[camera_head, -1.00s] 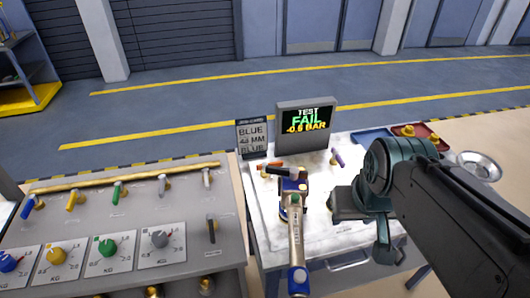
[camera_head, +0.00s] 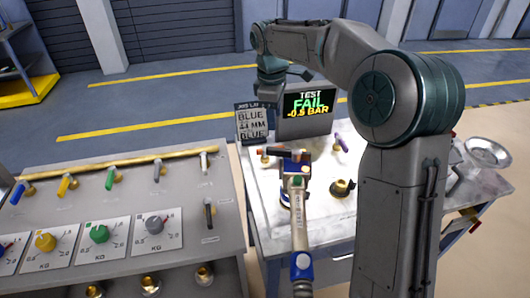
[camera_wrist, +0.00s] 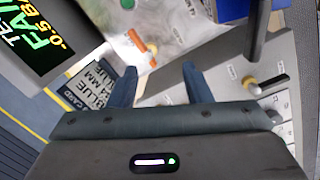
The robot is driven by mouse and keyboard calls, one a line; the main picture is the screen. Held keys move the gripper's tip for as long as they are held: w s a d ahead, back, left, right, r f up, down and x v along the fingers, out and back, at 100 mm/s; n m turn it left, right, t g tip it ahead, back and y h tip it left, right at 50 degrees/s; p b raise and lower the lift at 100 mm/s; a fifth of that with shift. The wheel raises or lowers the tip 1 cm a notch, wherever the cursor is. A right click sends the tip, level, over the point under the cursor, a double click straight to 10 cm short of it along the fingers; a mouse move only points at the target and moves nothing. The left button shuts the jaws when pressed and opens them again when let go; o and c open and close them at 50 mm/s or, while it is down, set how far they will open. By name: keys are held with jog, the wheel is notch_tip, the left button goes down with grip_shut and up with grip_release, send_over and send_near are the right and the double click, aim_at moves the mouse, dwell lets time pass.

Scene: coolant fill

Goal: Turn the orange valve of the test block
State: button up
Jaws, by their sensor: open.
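The orange valve (camera_head: 280,151) is a lever by a brass fitting on the pale test block (camera_head: 262,190), left of the blue-ended hose. In the wrist view the orange lever (camera_wrist: 137,40) lies just past my fingertips, between their lines and nearer the left finger. My gripper (camera_wrist: 160,72) is open and empty, its two fingers well apart. In the head view my gripper (camera_head: 272,92) hangs above and behind the valve, by the screen; its fingertips are hard to make out. No contact with the valve shows.
A valve panel (camera_head: 120,210) stands left.

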jog(key=w+a+f+n, duration=0.3)
jog(key=w+f, duration=0.2)
jog(key=shift+g+y, duration=0.3)
jog(key=shift+g, duration=0.1)
notch_tip(320, 180, down, 13)
jog(key=shift+d+f, duration=0.15)
grip_shut()
